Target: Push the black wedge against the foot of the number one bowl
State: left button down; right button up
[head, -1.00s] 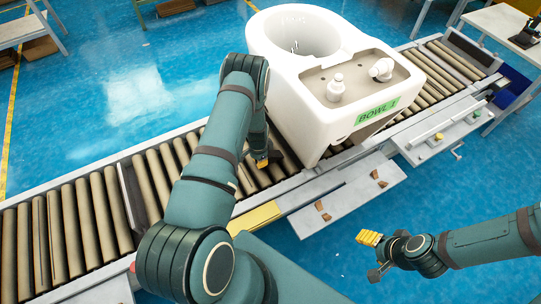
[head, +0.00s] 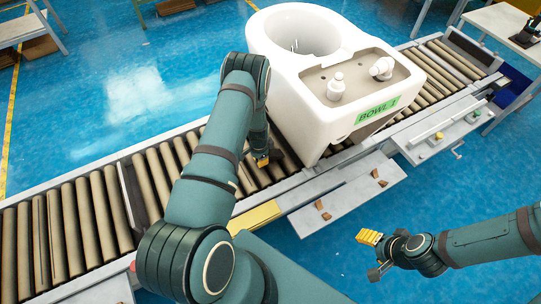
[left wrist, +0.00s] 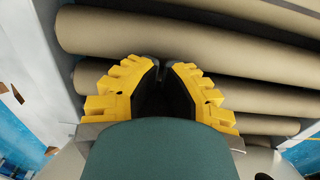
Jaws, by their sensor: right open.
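The number one bowl (head: 300,75) is a large white toilet with a green "BOWL 1" label (head: 377,110). It stands on the roller conveyor. My left gripper (head: 262,161) is low over the rollers, just left of the bowl's foot. A dark shape (head: 277,156) between it and the bowl appears to be the black wedge, mostly hidden; I cannot tell whether it touches the foot. In the left wrist view, the yellow fingers (left wrist: 162,68) converge with dark parts between them. The left gripper looks shut. My right gripper (head: 370,240) is open and empty, in front of the conveyor.
The conveyor rollers (head: 66,230) run from lower left to upper right. A grey shelf (head: 350,195) with small brown pieces (head: 322,209) hangs along the near side. A yellow plate (head: 255,216) lies beside my left arm. A panel with buttons (head: 440,135) is at right.

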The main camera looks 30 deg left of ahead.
dwell(0.4)
pick_arm(q)
jog(key=shift+s+a, duration=0.5)
jog(key=shift+s, duration=0.35)
notch_tip(320, 180, up, 9)
jog(key=p, duration=0.6)
dwell(0.3)
